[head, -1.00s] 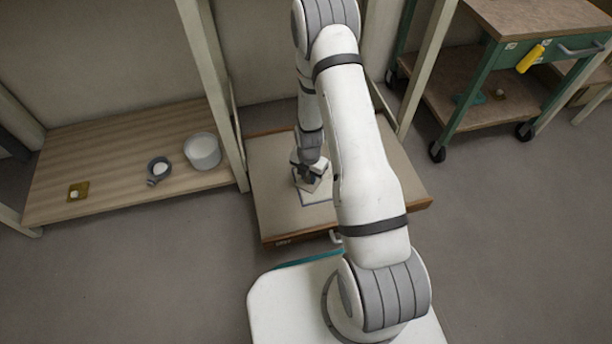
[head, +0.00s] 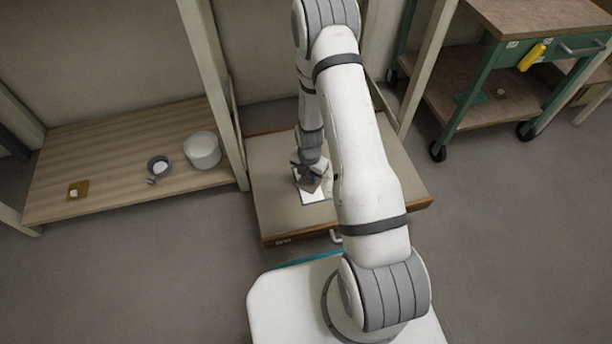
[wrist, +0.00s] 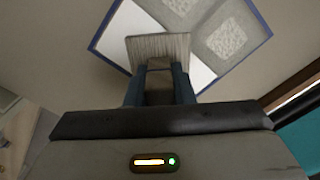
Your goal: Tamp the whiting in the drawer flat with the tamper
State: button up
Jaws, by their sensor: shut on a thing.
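No loose heap of whiting is distinguishable. My gripper (wrist: 160,88) is shut on a tool with a wide, pale, streaked end (wrist: 158,47), more like a flat brush than a plain tamper. The tool's end overlaps the panel in view; contact is unclear. In the head view my gripper (head: 311,178) is over the panel.
A low wooden shelf (head: 110,190) at left holds a white tub (head: 202,150), a small dark cup with white contents (head: 159,166) and a yellowish square piece (head: 78,190). Pale posts flank the drawer. A green wheeled cart (head: 480,90) stands at the right. Floor between is clear.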

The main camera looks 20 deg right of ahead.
jog(key=shift+r+p, duration=0.8)
jog(key=shift+r, duration=0.3)
jog(key=shift+d, duration=0.15)
jog(key=shift+d, duration=3.35)
jog(key=shift+f, duration=0.15)
jog(key=shift+f+b, duration=0.65)
jog(key=shift+f, duration=0.05)
jog(key=shift+f, duration=0.3)
